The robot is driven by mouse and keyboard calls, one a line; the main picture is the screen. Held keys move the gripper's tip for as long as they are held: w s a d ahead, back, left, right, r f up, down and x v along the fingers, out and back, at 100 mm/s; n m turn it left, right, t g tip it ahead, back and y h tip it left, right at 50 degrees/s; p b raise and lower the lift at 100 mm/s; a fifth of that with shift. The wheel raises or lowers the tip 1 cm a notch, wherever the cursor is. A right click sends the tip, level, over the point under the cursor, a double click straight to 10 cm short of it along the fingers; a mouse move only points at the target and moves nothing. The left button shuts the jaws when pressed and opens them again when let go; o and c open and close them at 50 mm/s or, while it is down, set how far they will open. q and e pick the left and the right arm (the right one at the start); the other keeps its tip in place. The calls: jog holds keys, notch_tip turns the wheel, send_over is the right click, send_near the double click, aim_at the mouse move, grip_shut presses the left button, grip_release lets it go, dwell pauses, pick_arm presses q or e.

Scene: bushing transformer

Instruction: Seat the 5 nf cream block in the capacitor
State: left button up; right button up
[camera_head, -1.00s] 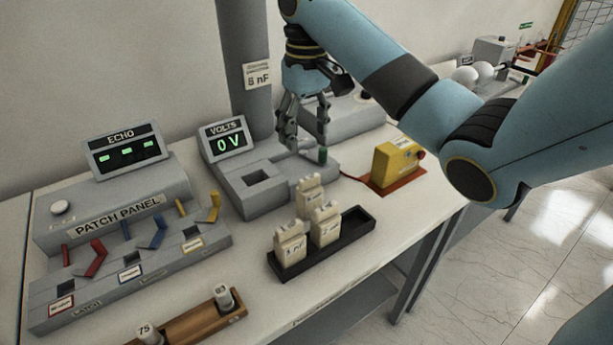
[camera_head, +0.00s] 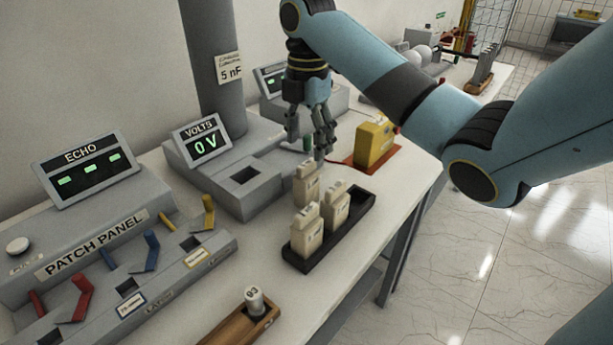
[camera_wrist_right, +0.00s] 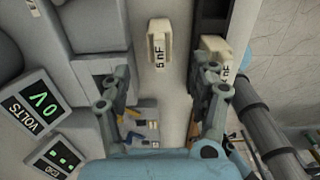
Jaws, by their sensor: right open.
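The 5 nf cream block (camera_head: 306,184) stands upright on the bench just behind the black tray. In the right wrist view its 5 nF label shows, and the block (camera_wrist_right: 158,45) sits ahead of the fingers, between their lines. My right gripper (camera_head: 320,155) is open, points down, and is just above and behind this block, with nothing held. It also shows in the wrist view (camera_wrist_right: 165,78). The capacitor (camera_head: 222,197) is the grey housing left of the block, with an empty square recess (camera_head: 244,176) in its top. My left gripper is not in view.
Two other cream blocks (camera_head: 336,206) (camera_head: 306,230) stand in the black tray (camera_head: 362,207). A yellow box (camera_head: 374,144) on a red base is behind right. The patch panel (camera_head: 105,245) is left, and a wooden rack (camera_head: 235,330) is in front. The VOLTS display (camera_head: 203,143) reads 0 V.

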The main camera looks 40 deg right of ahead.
aim_at(306, 175)
notch_tip(306, 175, down, 3)
jog(key=shift+r, duration=0.1)
jog(key=shift+a+f, duration=0.15)
jog(key=shift+f, duration=0.55)
notch_tip(306, 175, down, 5)
jog(key=shift+r+p, duration=0.1)
jog(key=shift+p, duration=0.55)
grip_shut()
